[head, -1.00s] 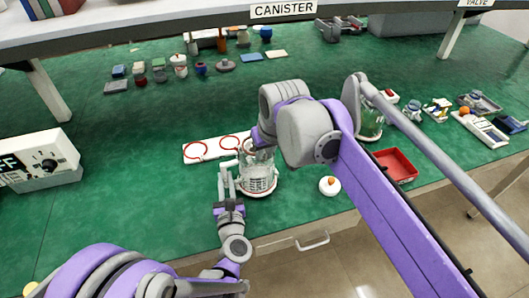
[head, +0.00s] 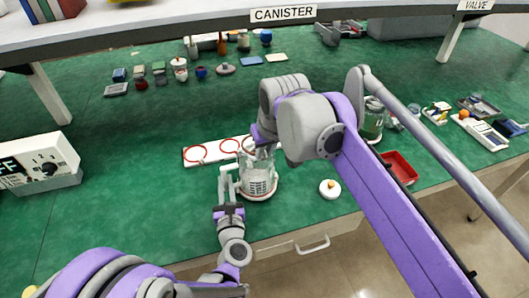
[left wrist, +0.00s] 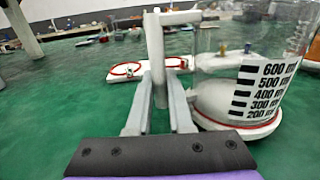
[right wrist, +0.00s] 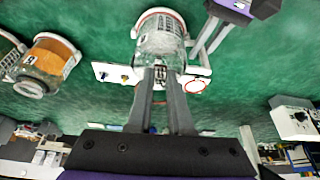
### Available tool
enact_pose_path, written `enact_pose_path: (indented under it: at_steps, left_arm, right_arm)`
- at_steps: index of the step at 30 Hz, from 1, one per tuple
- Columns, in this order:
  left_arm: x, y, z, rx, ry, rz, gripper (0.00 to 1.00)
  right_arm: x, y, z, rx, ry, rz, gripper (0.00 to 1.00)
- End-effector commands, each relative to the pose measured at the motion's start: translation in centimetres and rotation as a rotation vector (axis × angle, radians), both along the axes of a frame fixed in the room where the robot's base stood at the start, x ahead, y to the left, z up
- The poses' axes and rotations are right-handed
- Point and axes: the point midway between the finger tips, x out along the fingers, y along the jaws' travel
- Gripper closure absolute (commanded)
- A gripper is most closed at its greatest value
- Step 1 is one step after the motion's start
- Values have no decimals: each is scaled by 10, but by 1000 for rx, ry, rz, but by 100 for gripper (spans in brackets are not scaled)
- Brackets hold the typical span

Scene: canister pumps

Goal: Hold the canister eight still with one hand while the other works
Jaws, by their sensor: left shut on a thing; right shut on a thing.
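The clear canister (head: 259,183), with a white, red-ringed base, stands upright on the green bench. Its black volume marks show in the left wrist view (left wrist: 262,92). My left gripper (head: 229,176) is shut on its pale upright handle (left wrist: 155,55) at the left side. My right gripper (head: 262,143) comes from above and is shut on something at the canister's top. In the right wrist view its fingers (right wrist: 161,72) meet at the upside-down canister (right wrist: 160,42); the gripped part is hidden between them.
A white strip with red rings (head: 196,154) lies behind the canister. A white lid with an orange knob (head: 330,188) lies to its right. A red tray (head: 402,168) and another canister (head: 374,119) are beyond my right arm. The bench's left middle is clear.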

Motion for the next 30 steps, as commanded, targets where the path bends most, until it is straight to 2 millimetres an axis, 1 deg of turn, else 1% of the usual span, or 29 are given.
enact_pose_path:
  at_steps: [30]
  left_arm:
    - [0,0,0,0,0,0,100]
  right_arm:
    - [0,0,31,0,0,0,100]
